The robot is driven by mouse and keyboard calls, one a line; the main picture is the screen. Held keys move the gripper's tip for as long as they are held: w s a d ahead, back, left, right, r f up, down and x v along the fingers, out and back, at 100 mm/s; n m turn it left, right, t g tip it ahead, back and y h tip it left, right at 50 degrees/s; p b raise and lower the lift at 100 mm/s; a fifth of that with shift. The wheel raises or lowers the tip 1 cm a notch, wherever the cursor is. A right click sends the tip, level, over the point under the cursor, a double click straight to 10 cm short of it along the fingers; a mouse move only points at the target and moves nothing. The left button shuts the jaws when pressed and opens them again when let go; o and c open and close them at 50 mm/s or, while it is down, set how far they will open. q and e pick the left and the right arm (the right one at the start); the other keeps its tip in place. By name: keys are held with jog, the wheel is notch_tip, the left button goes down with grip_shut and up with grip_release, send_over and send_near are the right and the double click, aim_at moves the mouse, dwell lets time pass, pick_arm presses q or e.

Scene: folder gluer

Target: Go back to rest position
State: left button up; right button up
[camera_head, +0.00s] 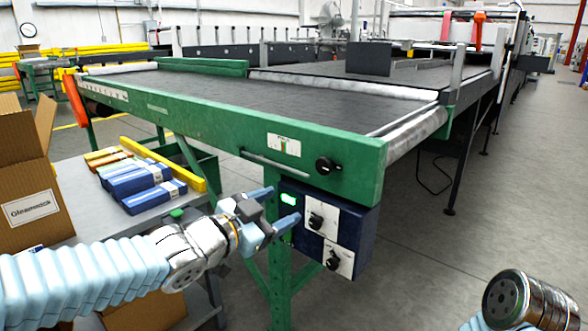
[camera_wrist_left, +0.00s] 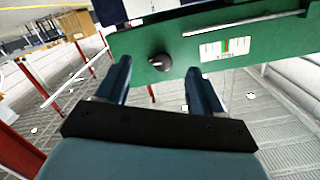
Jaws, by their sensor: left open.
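My left gripper (camera_head: 280,208) reaches in from the left, in front of the green conveyor leg and beside the dark blue control box (camera_head: 367,222). Its blue fingers are apart with nothing between them. In the left wrist view the open fingers (camera_wrist_left: 158,74) point toward the green conveyor frame (camera_wrist_left: 262,38), with a black knob (camera_wrist_left: 159,62) seen between them. I cannot tell whether a finger touches the box. Of my right arm only a metal joint shows at the lower right of the head view; its gripper is out of view.
A grey table (camera_head: 75,186) at left holds several folded cartons (camera_head: 152,187) beside a yellow bar (camera_head: 165,165). An open cardboard box (camera_head: 28,205) stands at the left edge. The conveyor (camera_head: 250,100) spans the middle. Floor (camera_head: 470,240) at right is clear.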

pick_arm(q)
notch_tip(320, 180, down, 28)
jog(key=a+n+g+y+p, duration=0.2)
jog(key=n+g+y+p, duration=0.2)
jog(key=n+g, duration=0.25)
jog(key=s+a+f+n+g+y+p, duration=0.1)
jog(key=s+f+n+g, duration=0.5)
jog(key=s+f, duration=1.3)
jog(key=shift+s+a+f+n+g+y+p, duration=0.25)
jog(key=shift+s+f+n+g+y+p, duration=0.15)
jog(key=shift+s+n+p, duration=0.2)
jog(key=shift+r, duration=0.1)
dwell(2.2)
